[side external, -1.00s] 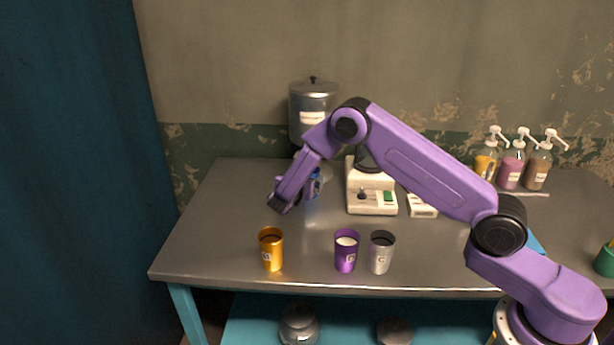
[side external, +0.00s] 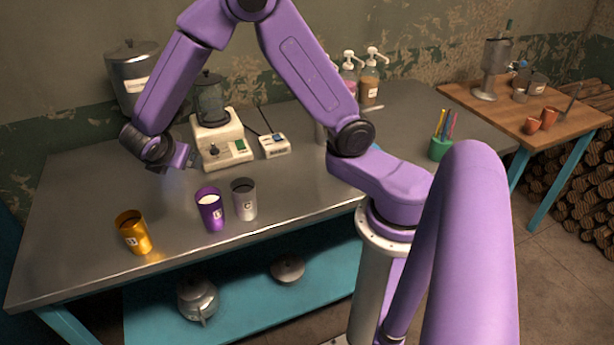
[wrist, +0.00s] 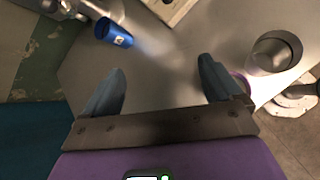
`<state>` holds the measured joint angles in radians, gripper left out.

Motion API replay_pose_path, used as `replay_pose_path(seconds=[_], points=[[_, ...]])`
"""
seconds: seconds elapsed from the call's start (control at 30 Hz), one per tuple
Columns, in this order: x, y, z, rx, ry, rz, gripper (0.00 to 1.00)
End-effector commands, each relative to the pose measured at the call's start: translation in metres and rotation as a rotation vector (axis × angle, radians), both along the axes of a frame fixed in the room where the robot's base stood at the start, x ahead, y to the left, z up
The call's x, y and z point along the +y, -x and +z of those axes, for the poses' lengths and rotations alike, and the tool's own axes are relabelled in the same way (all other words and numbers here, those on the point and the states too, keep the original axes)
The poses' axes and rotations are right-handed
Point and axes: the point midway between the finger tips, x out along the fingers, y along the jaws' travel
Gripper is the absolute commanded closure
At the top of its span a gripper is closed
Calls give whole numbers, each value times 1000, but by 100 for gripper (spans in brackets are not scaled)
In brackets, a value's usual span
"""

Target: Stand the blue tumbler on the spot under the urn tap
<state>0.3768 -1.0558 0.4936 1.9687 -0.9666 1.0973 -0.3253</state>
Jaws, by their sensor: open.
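In the side view the tumbler is hidden behind my arm. The grey urn (side external: 128,62) stands at the back left. My gripper (wrist: 160,68) is open, with nothing between its fingers, apart from the tumbler. It also shows in the side view (side external: 186,158).
An orange tumbler (side external: 135,235), a purple tumbler with white contents (side external: 210,213) and a silver tumbler (side external: 245,203) stand near the table's front edge. A cream blender (side external: 218,145) and a small cream box (side external: 275,145) stand behind. Pump bottles (side external: 369,82) are at the back.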

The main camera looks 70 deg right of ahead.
Motion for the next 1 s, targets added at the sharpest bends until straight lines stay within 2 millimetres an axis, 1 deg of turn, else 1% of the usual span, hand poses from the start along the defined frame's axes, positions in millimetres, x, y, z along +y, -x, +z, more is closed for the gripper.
replay_pose_path(seconds=[0.03,0.17,0.2,0.27,0.3,0.37,0.4,0.5,0.6,0.7,0.8,1.0], points=[[2,23,8,-7,-73,-32,8],[9,82,17,2,-252,-124,8],[10,100,19,9,-306,-152,8],[12,129,22,22,-388,-196,8],[12,148,24,31,-441,-227,8],[13,176,27,51,-519,-274,8],[13,195,28,67,-569,-305,8],[12,238,30,110,-680,-380,8],[10,272,32,153,-763,-443,8],[9,294,33,186,-815,-488,8],[8,306,33,203,-841,-514,8],[8,309,33,209,-848,-522,8]])
